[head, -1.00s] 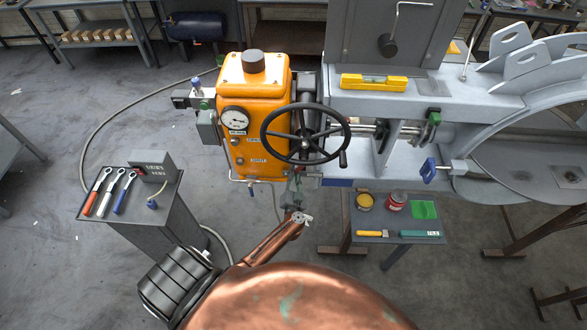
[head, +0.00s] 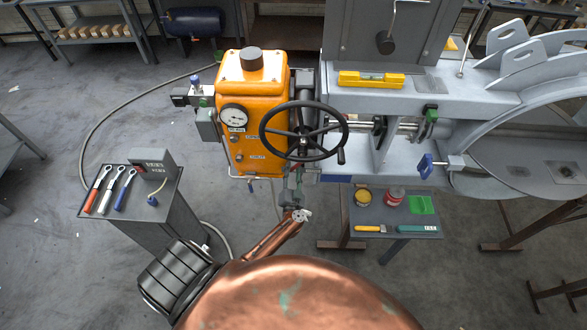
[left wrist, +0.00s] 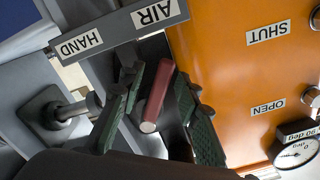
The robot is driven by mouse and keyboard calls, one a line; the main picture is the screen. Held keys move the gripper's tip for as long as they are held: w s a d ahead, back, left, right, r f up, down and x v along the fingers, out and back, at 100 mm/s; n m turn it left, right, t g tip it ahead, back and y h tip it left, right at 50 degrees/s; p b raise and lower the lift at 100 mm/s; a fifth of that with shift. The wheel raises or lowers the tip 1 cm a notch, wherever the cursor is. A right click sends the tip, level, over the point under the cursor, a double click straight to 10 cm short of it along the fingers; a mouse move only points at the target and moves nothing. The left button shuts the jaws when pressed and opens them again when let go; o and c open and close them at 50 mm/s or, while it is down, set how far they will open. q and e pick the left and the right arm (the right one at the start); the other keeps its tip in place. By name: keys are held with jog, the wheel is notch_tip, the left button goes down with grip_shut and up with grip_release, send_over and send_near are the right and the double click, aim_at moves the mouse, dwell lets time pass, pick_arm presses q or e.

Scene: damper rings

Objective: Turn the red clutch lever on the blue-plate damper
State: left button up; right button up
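The red clutch lever (left wrist: 158,95) shows in the left wrist view as a red bar with a pale round end, below a grey plate (left wrist: 118,30) labelled HAND and AIR. My left gripper (left wrist: 160,130) has its green-padded fingers apart, one on each side of the lever. A gap shows on the left side; I cannot tell whether the right finger touches. In the head view my left gripper (head: 294,192) is below the black handwheel, and the lever is not clear there. A blue plate (head: 336,178) shows under the damper's grey frame. My right gripper is not in view.
The orange gearbox (head: 252,120) with a gauge and the black handwheel (head: 303,131) stand close above the gripper. A tool cart (head: 150,205) is at the left, and a small table (head: 385,222) with cans at the right. Open floor lies at the far left.

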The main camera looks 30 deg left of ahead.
pick_arm(q)
jog(key=shift+s+d+p, duration=0.25)
jog(key=shift+s+p, duration=0.05)
jog(key=shift+s, duration=0.15)
jog(key=shift+s+d+p, duration=0.3)
jog(key=shift+s, duration=0.15)
jog(key=p+v, duration=0.2)
jog(key=v, duration=0.3)
dwell(0.5)
